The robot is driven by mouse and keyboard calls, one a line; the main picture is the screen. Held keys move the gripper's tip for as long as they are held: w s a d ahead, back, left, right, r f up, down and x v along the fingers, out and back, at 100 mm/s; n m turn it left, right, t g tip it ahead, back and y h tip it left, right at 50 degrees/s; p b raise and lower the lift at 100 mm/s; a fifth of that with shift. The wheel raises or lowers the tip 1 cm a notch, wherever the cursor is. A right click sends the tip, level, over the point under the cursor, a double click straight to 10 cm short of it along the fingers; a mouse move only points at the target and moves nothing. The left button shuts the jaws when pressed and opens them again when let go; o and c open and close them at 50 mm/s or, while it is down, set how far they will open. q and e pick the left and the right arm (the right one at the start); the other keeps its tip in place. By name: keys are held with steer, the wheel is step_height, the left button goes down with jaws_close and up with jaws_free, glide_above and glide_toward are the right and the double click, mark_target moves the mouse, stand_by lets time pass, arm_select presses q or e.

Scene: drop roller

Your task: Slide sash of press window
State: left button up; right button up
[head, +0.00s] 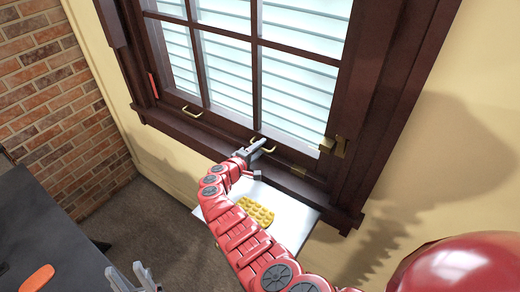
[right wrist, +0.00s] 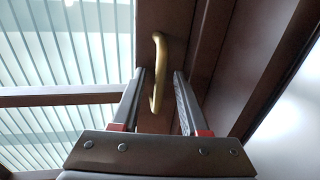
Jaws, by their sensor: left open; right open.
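The window sash (head: 204,103) is dark brown with several glass panes, in a brown frame, with slatted blinds behind the glass. Its bottom rail carries two brass handles, the left handle (head: 192,113) and the right handle (head: 270,149). My right gripper (head: 259,147) is open at the right handle. In the right wrist view, this brass handle (right wrist: 158,70) shows between and beyond the two spread fingers (right wrist: 160,85); I cannot tell whether they touch it. My left gripper (head: 143,274) is open and empty at the bottom left, far from the window.
A pale board (head: 285,205) with a yellow gridded item (head: 257,211) lies below the sill, partly behind my right arm. Brass fittings (head: 340,147) sit at the frame's lower right. A dark table (head: 50,235) with an orange object (head: 38,279) is at lower left. A brick wall (head: 50,100) stands left.

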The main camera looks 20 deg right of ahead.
steer(key=shift+w+d, duration=0.1)
steer(key=shift+d, duration=0.05)
jaws_close()
steer(key=shift+f, duration=0.1)
stand_by(1.4)
